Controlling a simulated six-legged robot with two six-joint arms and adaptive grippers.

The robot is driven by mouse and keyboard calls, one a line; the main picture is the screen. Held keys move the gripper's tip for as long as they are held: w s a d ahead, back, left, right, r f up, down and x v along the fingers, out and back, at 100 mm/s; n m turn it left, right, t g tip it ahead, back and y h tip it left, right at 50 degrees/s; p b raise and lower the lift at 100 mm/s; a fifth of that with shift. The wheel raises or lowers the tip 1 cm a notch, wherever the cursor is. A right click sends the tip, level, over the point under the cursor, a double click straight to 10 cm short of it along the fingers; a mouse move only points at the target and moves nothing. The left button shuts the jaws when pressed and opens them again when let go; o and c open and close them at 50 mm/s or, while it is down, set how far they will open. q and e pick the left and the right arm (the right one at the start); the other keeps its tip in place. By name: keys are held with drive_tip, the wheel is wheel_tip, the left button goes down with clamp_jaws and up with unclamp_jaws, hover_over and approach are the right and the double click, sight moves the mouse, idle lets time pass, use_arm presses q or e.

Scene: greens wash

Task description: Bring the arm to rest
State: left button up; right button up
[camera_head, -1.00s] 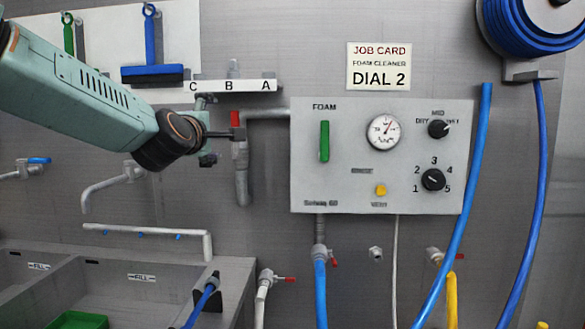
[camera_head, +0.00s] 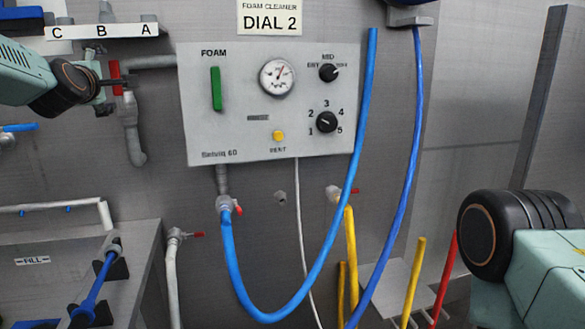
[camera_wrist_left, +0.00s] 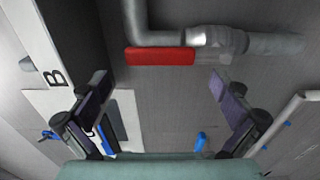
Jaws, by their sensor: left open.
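My left gripper (camera_head: 106,92) is at the left of the head view, beside a pipe valve with an upright red handle (camera_head: 116,77). In the left wrist view, my left gripper (camera_wrist_left: 162,95) has its two fingers spread wide with nothing between them. The red handle (camera_wrist_left: 160,57) lies ahead of the fingers and looks clear of them. My right arm (camera_head: 530,250) shows at the lower right of the head view. Its gripper is out of the picture.
A foam cleaner panel (camera_head: 262,145) with gauge and dials is on the wall. A job card (camera_head: 268,18) reads DIAL 2. A blue hose (camera_head: 300,295) loops below the panel. A sink (camera_head: 30,285) stands at lower left. A lettered rack (camera_head: 130,30) is above the valve.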

use_arm(q)
drive_tip(key=shift+x, duration=1.15)
drive_tip(key=shift+s, duration=0.1)
